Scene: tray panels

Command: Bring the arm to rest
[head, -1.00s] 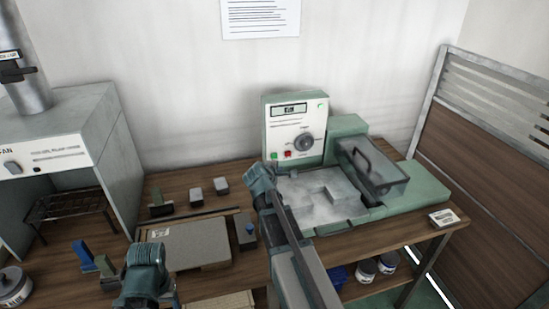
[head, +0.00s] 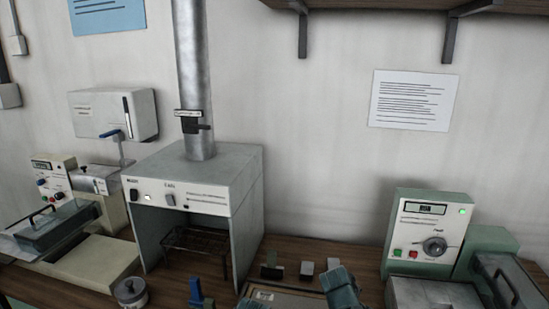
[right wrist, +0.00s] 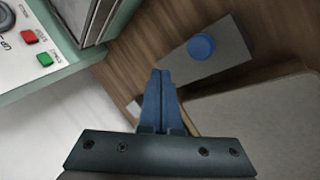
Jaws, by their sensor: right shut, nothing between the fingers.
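My right gripper (right wrist: 158,78) shows in the right wrist view with its two blue fingers together and nothing between them. It is over the wooden bench, between the panel of a green-and-white machine at upper left and a grey block with a blue knob (right wrist: 201,47) at upper right. I cannot tell its exact height, but it does not appear to touch either. In the head view a teal part of my arm (head: 341,289) shows at the bottom edge, in front of a flat board; its fingers are hidden. My left gripper is not in view.
The green-and-white machine (head: 429,235) stands on the right. A fume hood (head: 225,180) with a metal duct is in the middle. A blue-handled piece (head: 196,294) and a round lidded tin (head: 130,291) are at the front. Other equipment stands at far left.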

